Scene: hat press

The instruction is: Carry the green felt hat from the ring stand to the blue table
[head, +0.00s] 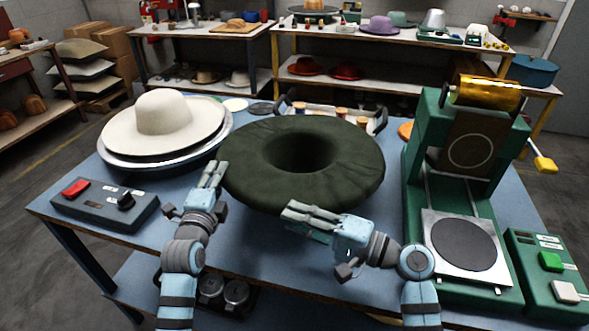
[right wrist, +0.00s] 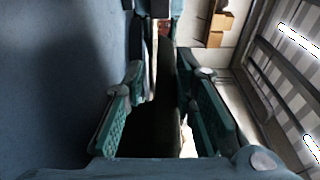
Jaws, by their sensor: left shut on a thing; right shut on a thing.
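The green felt hat (head: 255,165) is dark green, with a wide puffy brim and a round hollow in the middle facing up. It is over the middle of the blue table (head: 270,240); I cannot tell whether it touches anything below. My left gripper (head: 216,178) is shut on the brim's left front edge. My right gripper (head: 300,213) is shut on the front edge. In the right wrist view the dark brim (right wrist: 168,90) lies between the fingers of my right gripper (right wrist: 162,105). No ring stand shows; the hat hides what is under it.
A cream hat (head: 163,112) on a round tray stands at the left, behind a control box (head: 105,204). A green press (head: 465,215) stands at the right, beside a button box (head: 550,275). A tray of small items (head: 335,112) lies behind the hat. The table's front middle is clear.

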